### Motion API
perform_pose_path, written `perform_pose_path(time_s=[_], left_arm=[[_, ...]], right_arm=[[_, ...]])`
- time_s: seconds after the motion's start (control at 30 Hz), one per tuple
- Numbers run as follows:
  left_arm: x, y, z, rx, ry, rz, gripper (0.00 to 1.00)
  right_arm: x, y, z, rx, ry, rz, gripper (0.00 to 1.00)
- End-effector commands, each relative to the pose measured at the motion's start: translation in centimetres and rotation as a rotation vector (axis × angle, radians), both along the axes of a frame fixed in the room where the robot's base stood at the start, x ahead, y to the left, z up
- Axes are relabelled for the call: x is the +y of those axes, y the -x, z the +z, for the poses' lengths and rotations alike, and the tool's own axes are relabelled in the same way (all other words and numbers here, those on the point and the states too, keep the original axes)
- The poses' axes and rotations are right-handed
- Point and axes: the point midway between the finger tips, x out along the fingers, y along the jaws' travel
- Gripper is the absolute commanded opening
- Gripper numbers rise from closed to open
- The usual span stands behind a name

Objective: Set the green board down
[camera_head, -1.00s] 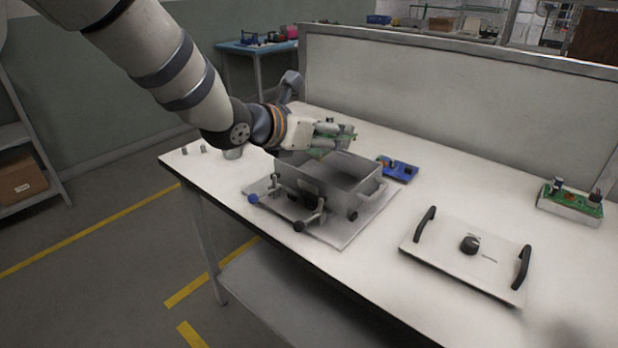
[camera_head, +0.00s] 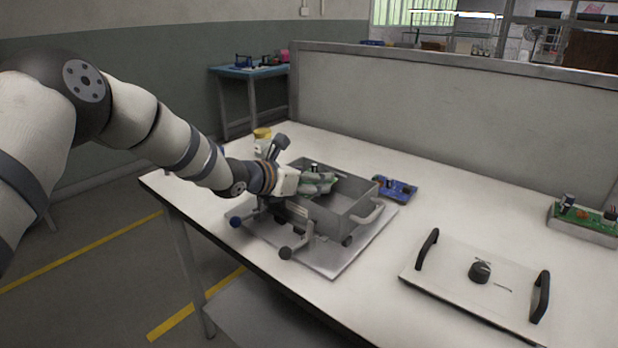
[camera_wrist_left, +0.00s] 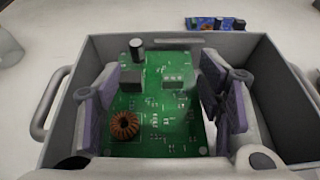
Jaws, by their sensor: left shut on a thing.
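My left gripper (camera_head: 318,183) is shut on the green board, low over the grey metal box (camera_head: 352,203) in the head view. In the left wrist view the green board (camera_wrist_left: 160,100) lies between the two fingers of the left gripper (camera_wrist_left: 157,95), within the outline of the box walls (camera_wrist_left: 265,52). It carries a copper coil, a black capacitor and a small terminal block. Whether it touches the box floor cannot be told. My right gripper is in neither view.
The box stands on a grey plate (camera_head: 335,265) with clamps at its front. A blue board (camera_head: 396,188) lies behind it. A white panel with two black handles (camera_head: 475,285) lies to the right. Another green board on a white block (camera_head: 583,222) is at the far right.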

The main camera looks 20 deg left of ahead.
Motion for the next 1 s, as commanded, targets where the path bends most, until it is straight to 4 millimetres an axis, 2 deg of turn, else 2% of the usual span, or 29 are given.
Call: perform_pose_path(time_s=[0.43,0.47,0.53,0.87,1.0], left_arm=[[0.0,0.1,-1.5,0.005,-0.001,-0.001,0.33],[0.0,0.1,-1.6,0.007,-0.001,-0.001,0.64],[0.0,0.2,-1.7,0.009,-0.002,-0.001,0.79],[0.0,0.3,-2.0,0.018,-0.006,-0.003,0.81],[0.0,0.4,-0.5,0.015,-0.006,-0.002,0.81]], right_arm=[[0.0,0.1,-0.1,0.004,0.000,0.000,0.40],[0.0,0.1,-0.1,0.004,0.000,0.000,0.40],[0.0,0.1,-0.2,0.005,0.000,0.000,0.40],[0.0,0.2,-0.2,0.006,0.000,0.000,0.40],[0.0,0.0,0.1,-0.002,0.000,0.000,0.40]])
